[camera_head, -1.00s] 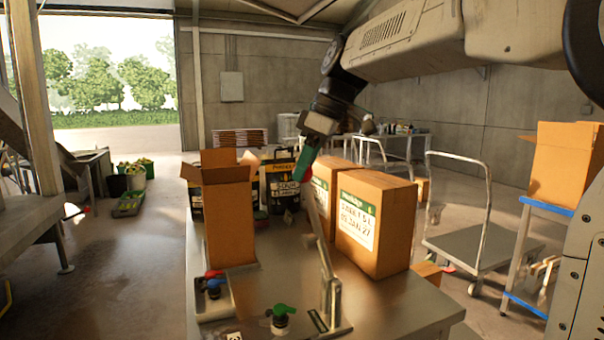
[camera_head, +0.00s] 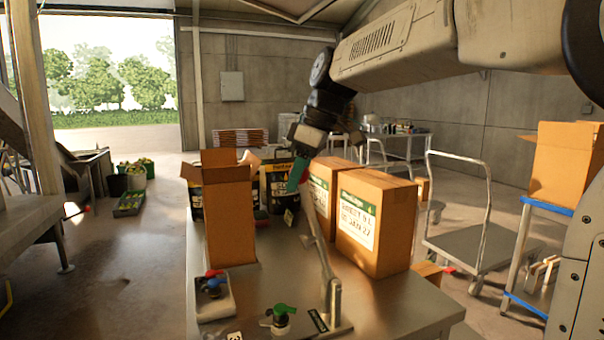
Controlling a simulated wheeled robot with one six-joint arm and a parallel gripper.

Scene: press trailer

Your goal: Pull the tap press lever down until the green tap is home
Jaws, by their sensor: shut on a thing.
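The tap press lever (camera_head: 322,250) is a pale metal bar rising from a post near the front of the steel table. It leans up and to the left, with its top end at my gripper. My gripper (camera_head: 300,178), with green fingers, is shut on the lever's upper end; the grip itself is small and partly hidden. The green tap (camera_head: 280,319) stands at the table's front, left of the lever's post. I cannot tell how deep it sits.
A small tray (camera_head: 205,308) holds a red and a blue tap at the left. An open carton (camera_head: 228,225) stands behind it. Closed cartons (camera_head: 376,220) stand right of the lever. Dark containers (camera_head: 277,185) stand behind. A trolley (camera_head: 480,250) is at the right.

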